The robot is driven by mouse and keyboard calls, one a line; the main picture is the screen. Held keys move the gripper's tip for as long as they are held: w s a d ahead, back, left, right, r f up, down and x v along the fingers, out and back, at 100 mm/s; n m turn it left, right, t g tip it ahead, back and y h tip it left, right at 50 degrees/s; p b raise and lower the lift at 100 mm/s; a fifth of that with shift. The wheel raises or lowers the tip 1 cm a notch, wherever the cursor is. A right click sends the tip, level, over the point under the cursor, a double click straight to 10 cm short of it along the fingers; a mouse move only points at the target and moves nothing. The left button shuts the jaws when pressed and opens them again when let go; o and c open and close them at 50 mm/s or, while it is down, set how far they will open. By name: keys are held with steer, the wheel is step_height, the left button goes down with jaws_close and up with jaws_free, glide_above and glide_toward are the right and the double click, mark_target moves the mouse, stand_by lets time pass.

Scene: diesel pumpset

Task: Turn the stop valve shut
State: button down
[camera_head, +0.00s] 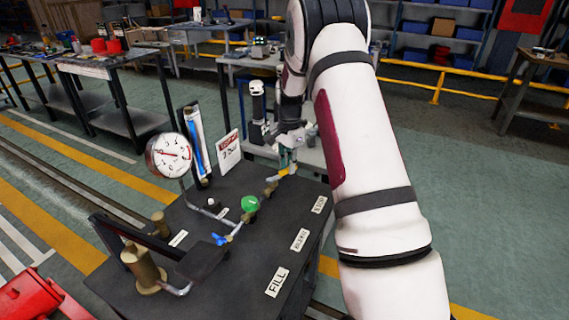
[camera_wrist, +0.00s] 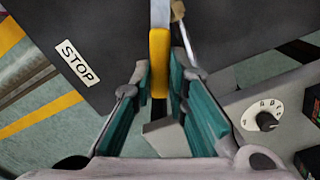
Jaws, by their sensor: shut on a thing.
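The stop valve's yellow lever (camera_head: 283,172) is on the pipe line at the far end of the dark pumpset bench, near the STOP label (camera_head: 319,205). In the wrist view the yellow lever (camera_wrist: 159,62) lies lengthwise between the green finger pads. My gripper (camera_head: 287,155) reaches down to the lever from the far side, and the arm covers part of the view. In the wrist view my gripper (camera_wrist: 160,78) is shut on the lever. The valve body is mostly hidden.
Along the same pipe are a green knob (camera_head: 250,203) and a blue handle (camera_head: 220,239). A pressure gauge (camera_head: 169,156), a blue sight tube (camera_head: 197,143) and a red-and-white sign (camera_head: 229,151) stand behind. A panel with a dial (camera_wrist: 266,121) is right of my fingers.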

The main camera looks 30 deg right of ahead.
steer(key=s+m, duration=0.1)
steer(key=m, duration=0.1)
steer(key=s+m, duration=0.1)
steer(key=shift+s+a+m, duration=0.15)
steer(key=shift+s+m, duration=0.1)
steer(key=shift+m, duration=0.15)
steer(key=s+m, duration=0.1)
steer(key=s+a+m, duration=0.1)
steer(key=m, duration=0.1)
steer(key=shift+s+m, duration=0.1)
steer(key=shift+m, duration=0.2)
steer(key=m, duration=0.1)
steer(key=s+a+m, duration=0.1)
steer(key=m, duration=0.1)
steer(key=shift+s+a+p, duration=0.15)
steer(key=shift+s+p, duration=0.15)
steer(key=shift+p, duration=0.05)
steer(key=shift+s+a+m+p, duration=0.35)
steer(key=shift+a+m, duration=0.2)
steer(key=shift+m, duration=0.65)
steer(key=shift+a, duration=0.1)
steer(key=c, duration=1.6)
jaws_free()
steer(key=shift+o, duration=0.2)
steer(key=shift+r, duration=0.15)
